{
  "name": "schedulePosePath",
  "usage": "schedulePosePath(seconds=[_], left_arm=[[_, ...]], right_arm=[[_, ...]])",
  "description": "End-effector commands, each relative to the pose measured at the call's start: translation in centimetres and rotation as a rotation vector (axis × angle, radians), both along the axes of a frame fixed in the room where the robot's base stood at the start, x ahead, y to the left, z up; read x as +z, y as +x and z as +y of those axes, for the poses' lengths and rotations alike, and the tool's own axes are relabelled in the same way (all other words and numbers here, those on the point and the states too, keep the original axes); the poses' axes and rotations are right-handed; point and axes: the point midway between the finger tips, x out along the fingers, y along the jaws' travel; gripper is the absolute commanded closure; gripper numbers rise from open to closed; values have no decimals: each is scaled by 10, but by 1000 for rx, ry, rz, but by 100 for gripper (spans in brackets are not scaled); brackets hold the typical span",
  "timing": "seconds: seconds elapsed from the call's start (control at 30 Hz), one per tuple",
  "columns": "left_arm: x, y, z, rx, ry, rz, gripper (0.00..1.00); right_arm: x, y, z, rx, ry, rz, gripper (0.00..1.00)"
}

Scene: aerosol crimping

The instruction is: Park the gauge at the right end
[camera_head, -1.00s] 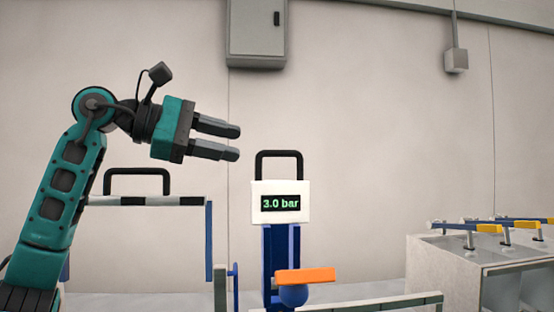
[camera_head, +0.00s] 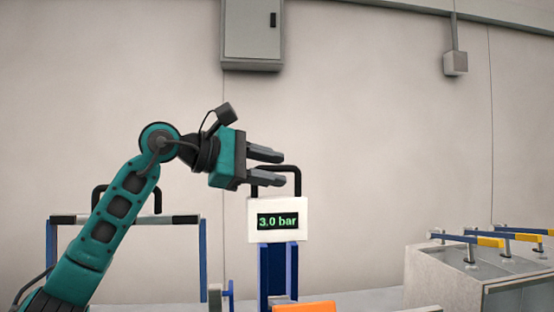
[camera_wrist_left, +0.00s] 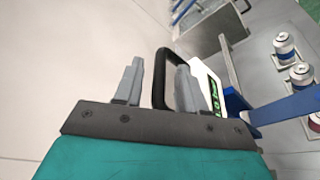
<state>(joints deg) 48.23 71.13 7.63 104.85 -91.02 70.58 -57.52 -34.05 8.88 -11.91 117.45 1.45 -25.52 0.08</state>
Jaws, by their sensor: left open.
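The gauge (camera_head: 277,220) is a white box with a green "3.0 bar" display and a black loop handle (camera_head: 296,180) on top. It sits on a blue post (camera_head: 278,268) near the middle of the head view. My left gripper (camera_head: 270,167) is open at the height of the handle, its fingers pointing right and overlapping the handle's left part. In the left wrist view the handle (camera_wrist_left: 160,75) shows between and beyond the open fingers (camera_wrist_left: 158,85), with no clear grip on it. My right gripper is not in view.
A frame with a striped bar (camera_head: 180,219) and black handle stands behind my left arm. An orange piece (camera_head: 304,308) is below the post. A grey tank (camera_head: 450,275) with yellow-ended levers stands at right. Cans (camera_wrist_left: 285,45) show in the left wrist view.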

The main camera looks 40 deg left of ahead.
Motion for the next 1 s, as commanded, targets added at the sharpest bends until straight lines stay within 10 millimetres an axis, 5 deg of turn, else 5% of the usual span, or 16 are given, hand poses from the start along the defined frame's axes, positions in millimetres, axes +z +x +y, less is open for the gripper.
schedulePosePath(seconds=[0.47,0.87,1.0], left_arm=[[-3,14,-5,0,1,-1,60],[-3,14,-5,2,1,-2,98],[-3,14,-4,3,0,-3,100]], right_arm=[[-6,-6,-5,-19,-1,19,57],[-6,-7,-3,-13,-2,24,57],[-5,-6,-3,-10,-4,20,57]])
